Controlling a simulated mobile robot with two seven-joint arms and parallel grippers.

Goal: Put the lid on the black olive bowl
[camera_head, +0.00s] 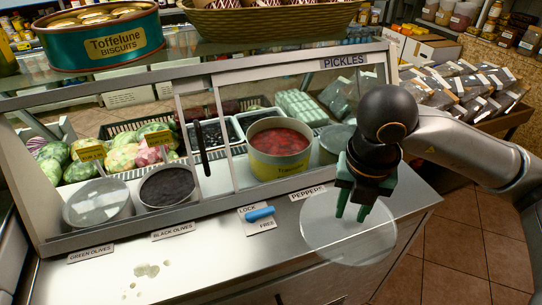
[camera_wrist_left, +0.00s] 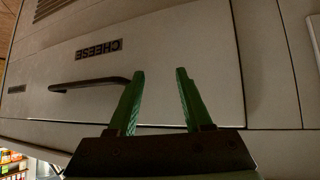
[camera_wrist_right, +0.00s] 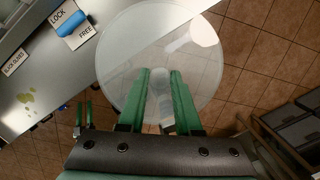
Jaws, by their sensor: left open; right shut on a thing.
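The black olive bowl (camera_head: 167,187) stands uncovered inside the glass case, behind the BLACK OLIVES label. Dark contents show in it. My right gripper (camera_head: 352,212) is shut on a round clear lid (camera_head: 335,240) and holds it in front of the case's right end, near the PEPPERS label. In the right wrist view the lid (camera_wrist_right: 195,40) spreads out beyond the green fingers (camera_wrist_right: 160,80), which grip its middle knob. My left gripper (camera_wrist_left: 161,75) is open and empty, facing a cabinet front with a CHEESE label (camera_wrist_left: 99,49). It is not seen in the head view.
A covered bowl (camera_head: 98,203) stands left of the black olives; a yellow bowl of red peppers (camera_head: 279,162) stands to the right. A dark handle (camera_head: 201,140) rises on the front glass. A blue lock slider (camera_head: 260,214) and a spill (camera_head: 146,270) are on the counter.

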